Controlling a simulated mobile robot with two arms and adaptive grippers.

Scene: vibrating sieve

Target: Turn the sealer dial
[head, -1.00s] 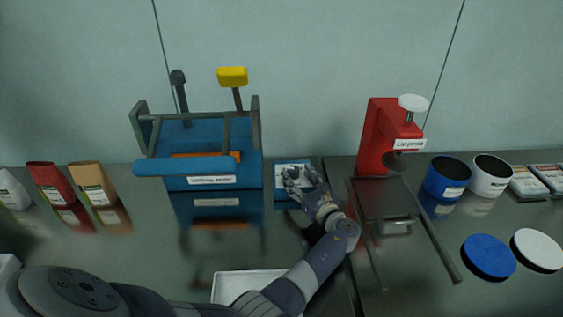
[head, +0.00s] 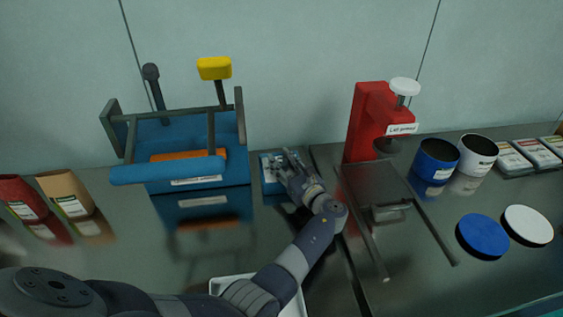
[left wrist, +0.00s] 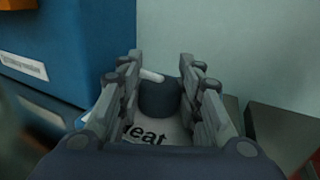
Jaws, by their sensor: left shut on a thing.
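The blue sealer (head: 180,135) stands at the back left, with a dark bar and a yellow-topped lever. A small blue box with a white label plate (head: 268,172) is next to its right side. In the left wrist view, the dark round dial (left wrist: 160,99) with a white pointer mark sits on the white plate (left wrist: 165,132), whose lettering is partly hidden and ends in "eat". My left gripper (head: 284,160) is at this plate, its fingers on both sides of the dial and shut on it. The head view hides the dial behind the fingers. My right gripper is not in view.
A red lid press (head: 366,125) stands to the right, with rails in front. Blue and white cups, lids and labelled packs are farther right. Red and tan pouches (head: 66,193) stand at left. A white tray (head: 222,285) lies under my left arm.

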